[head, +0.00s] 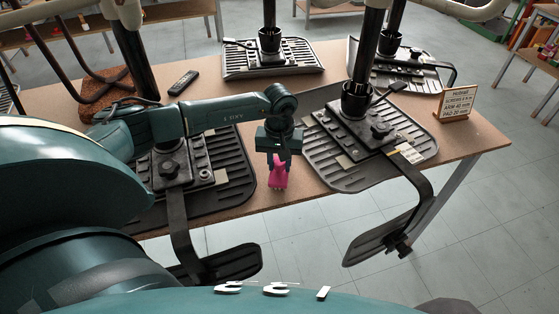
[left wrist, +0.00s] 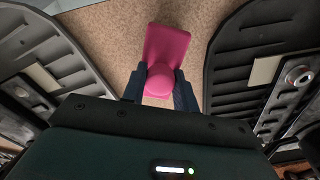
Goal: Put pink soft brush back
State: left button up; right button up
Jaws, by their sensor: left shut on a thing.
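The pink soft brush (head: 278,174) is between the fingers of my left gripper (head: 279,157), which is shut on it. In the head view the brush hangs below the gripper, over the cork-coloured table between two black chair bases. In the left wrist view the pink brush (left wrist: 166,52) shows between the two dark fingertips of my left gripper (left wrist: 160,86), with table surface around it. I cannot tell whether the brush touches the table. My right gripper is not in view.
Stripped chair bases stand left (head: 215,185) and right (head: 335,170) of the brush, with bent metal arms over the front edge. A small sign (head: 457,103) stands at the right, a black remote (head: 183,82) lies at the back left. The table's (head: 290,200) front edge is close.

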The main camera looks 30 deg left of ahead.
pick_arm(q)
jog(key=shift+f+b, duration=0.25)
jog(key=shift+b, duration=0.05)
jog(key=o, duration=0.9)
jog(key=shift+r, duration=0.1)
jog(key=shift+o, duration=0.2)
